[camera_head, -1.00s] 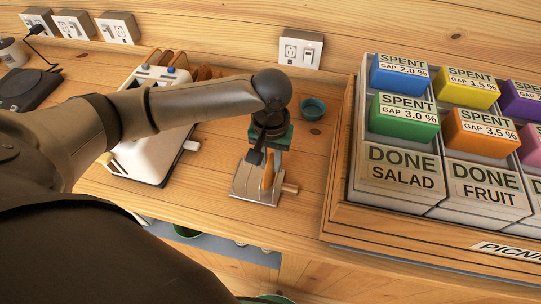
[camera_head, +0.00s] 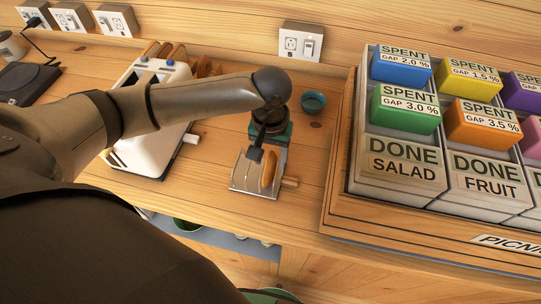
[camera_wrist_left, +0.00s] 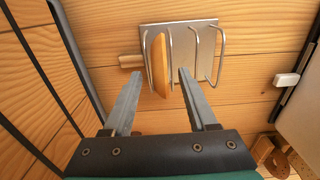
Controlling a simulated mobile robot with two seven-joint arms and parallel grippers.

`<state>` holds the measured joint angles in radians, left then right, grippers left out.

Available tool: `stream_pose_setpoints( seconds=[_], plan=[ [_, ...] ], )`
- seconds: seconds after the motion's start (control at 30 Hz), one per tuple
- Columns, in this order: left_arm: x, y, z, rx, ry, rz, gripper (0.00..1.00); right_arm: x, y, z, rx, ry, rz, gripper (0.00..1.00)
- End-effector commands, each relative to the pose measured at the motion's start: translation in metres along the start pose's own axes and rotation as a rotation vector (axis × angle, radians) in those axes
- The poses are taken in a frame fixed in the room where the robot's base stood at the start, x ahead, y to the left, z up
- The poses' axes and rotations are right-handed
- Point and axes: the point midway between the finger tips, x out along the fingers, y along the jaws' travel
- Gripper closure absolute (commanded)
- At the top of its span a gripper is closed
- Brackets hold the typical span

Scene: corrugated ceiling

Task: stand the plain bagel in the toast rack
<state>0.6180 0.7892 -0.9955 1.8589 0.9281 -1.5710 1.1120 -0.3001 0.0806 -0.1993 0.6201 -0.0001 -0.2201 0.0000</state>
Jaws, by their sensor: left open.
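The plain bagel (camera_head: 269,168) stands on edge in the wire toast rack (camera_head: 244,180) on the wooden counter. In the left wrist view the bagel (camera_wrist_left: 160,66) shows edge-on among the wire loops of the rack (camera_wrist_left: 206,32), toward the side with the wooden handle. My left gripper (camera_head: 257,154) is above and behind the rack. In the left wrist view its fingers (camera_wrist_left: 161,72) are open and spread to either side of the bagel's line, apparently clear of it. My right gripper is out of view.
A white toaster (camera_head: 150,150) stands left of the rack, with brown bagels (camera_head: 205,68) behind it. A small teal bowl (camera_head: 313,103) sits behind right. A large wooden crate (camera_head: 338,185) of labelled bins stands at right. The counter's front edge is close to the rack.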

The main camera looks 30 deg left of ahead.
Motion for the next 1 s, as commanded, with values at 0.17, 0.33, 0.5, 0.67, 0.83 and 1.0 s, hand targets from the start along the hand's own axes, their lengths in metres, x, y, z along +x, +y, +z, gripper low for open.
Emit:
stream_pose_setpoints(
  seconds=[0.17,0.33,0.5,0.67,0.83,1.0],
  plan=[
    [-0.008,0.000,-0.001,0.000,0.002,0.002,0.42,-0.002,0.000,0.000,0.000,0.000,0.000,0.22],
    [-0.038,0.001,-0.001,0.002,0.005,0.003,0.42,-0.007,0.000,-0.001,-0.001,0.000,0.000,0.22],
    [-0.081,0.001,-0.001,0.002,0.005,0.003,0.42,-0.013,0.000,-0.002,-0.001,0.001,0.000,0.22],
    [-0.117,0.000,-0.001,0.001,0.004,0.002,0.42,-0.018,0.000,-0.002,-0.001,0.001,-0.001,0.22],
    [-0.142,0.000,-0.001,0.000,0.003,0.001,0.42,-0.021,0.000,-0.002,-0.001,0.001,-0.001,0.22],
    [-0.152,0.000,0.000,0.001,0.000,0.000,0.42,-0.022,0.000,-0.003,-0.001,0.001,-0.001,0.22]
  ],
)
